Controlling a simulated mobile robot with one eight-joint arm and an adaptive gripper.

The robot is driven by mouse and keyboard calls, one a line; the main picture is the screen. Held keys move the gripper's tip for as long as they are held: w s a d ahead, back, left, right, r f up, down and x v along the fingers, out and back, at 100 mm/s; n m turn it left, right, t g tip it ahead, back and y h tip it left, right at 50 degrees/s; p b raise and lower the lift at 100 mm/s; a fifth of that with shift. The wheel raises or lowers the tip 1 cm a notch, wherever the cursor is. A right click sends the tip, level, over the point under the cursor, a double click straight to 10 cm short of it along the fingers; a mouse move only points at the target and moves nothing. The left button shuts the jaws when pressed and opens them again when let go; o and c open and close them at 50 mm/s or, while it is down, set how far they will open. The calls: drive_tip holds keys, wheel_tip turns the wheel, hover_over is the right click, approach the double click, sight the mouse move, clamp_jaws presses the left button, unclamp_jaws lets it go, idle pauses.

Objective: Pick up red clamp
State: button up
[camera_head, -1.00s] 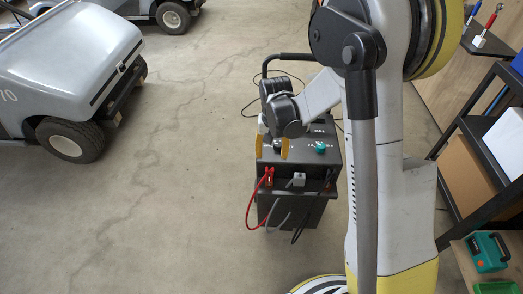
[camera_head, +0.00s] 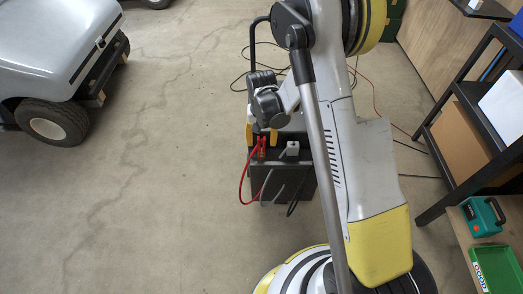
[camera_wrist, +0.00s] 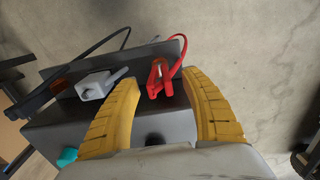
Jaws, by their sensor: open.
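The red clamp (camera_wrist: 160,77) stands at the edge of the dark charger box, with a red cable leading from its top in the wrist view. In the head view the red clamp (camera_head: 262,147) shows on the box's front side, its red cable looping down to the left. My gripper (camera_wrist: 166,80) is open, with yellow fingers on either side of the clamp in the wrist picture. I cannot tell whether they touch it. In the head view my gripper (camera_head: 261,135) is just above the clamp, and my arm hides part of the box.
A grey cart (camera_head: 55,60) stands at left. A shelf (camera_head: 465,150) and a green tray (camera_head: 492,267) are at right.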

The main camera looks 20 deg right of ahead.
clamp_jaws()
idle(0.3)
drive_tip(key=shift+r+p, duration=0.5)
drive_tip(key=shift+r, duration=0.05)
drive_tip(key=r, duration=0.1)
drive_tip(key=r+p, duration=0.2)
drive_tip(key=r, duration=0.1)
drive_tip(key=shift+s+d, duration=0.25)
drive_tip(key=shift+d, duration=0.15)
drive_tip(key=s+d+r+p, duration=0.4)
drive_tip(key=s+d+r, duration=0.2)
drive_tip(key=d, duration=0.2)
drive_tip(key=shift+s+d, duration=0.15)
drive_tip(key=shift+d, duration=0.2)
